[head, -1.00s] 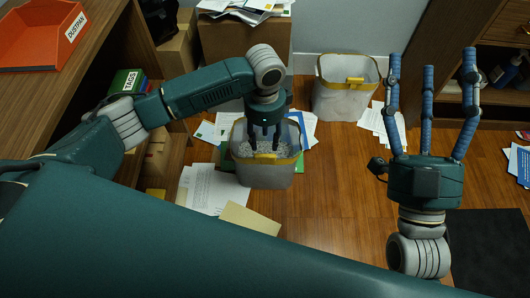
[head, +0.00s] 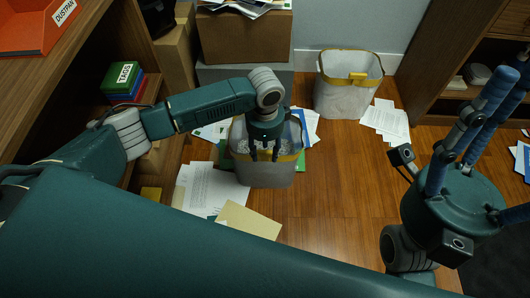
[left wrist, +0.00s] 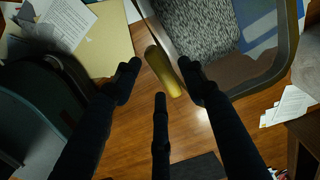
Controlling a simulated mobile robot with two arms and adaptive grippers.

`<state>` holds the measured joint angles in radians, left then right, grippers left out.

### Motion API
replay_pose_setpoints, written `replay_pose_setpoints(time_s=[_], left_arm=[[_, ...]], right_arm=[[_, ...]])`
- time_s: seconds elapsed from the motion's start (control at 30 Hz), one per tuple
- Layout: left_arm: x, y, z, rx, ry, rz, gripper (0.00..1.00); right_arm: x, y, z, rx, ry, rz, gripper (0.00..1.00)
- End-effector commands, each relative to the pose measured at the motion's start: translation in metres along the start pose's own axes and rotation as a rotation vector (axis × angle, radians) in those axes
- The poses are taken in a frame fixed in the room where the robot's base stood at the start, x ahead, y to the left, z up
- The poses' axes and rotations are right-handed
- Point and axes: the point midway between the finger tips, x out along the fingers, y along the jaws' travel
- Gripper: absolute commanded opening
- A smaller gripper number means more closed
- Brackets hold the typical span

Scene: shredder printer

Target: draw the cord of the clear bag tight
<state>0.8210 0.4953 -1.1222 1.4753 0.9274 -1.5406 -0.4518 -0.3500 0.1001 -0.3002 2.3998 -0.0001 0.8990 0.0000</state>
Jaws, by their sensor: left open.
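The clear bag (head: 265,174) lines the near bin on the floor. Its yellow cord band (head: 291,158) runs around the rim. My left gripper (head: 264,157) points down at the front rim of this bin, open. In the left wrist view, the yellow pull tab (left wrist: 163,72) lies between its spread dark fingers, and I cannot tell whether they touch it. Grey shredded paper (left wrist: 207,27) shows inside the bag. In the head view my gripper hides the tab. My right gripper (head: 492,130) is at the right, its blue fingers spread and empty, away from the bag.
A second bin (head: 345,95) with a yellow band and tab stands at the back wall. Papers (head: 213,188) lie around the near bin. A cardboard box (head: 245,38) is behind it, and a desk (head: 60,65) is at the left. The wooden floor (head: 335,190) is clear in the middle.

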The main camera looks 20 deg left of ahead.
Motion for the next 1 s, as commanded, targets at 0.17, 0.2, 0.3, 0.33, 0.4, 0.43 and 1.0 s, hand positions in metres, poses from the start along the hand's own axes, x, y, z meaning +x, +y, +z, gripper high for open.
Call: replay_pose_setpoints(time_s=[0.17,0.2,0.3,0.33,0.4,0.43,1.0], left_arm=[[0.006,-0.001,-0.001,0.000,0.001,-0.002,0.42],[0.006,-0.001,0.000,0.000,0.001,-0.002,0.42],[0.006,-0.001,0.000,0.000,0.001,-0.002,0.42],[0.006,-0.001,0.000,0.000,0.001,-0.002,0.42],[0.006,-0.001,0.000,0.000,0.001,-0.001,0.36],[0.006,-0.001,0.000,0.000,0.001,-0.001,0.30],[-0.003,-0.004,0.000,-0.002,0.001,-0.001,0.00]], right_arm=[[-0.003,0.000,0.000,0.000,0.002,0.000,0.69],[-0.003,0.000,0.000,0.000,0.002,0.000,0.69],[-0.003,0.000,0.000,0.000,0.002,0.000,0.69],[-0.003,0.000,0.000,0.000,0.002,0.000,0.69],[-0.003,0.000,0.000,0.000,0.002,0.000,0.69],[-0.003,0.000,0.000,0.000,0.002,0.000,0.69],[0.005,0.003,0.029,-0.009,-0.126,0.002,0.69]])
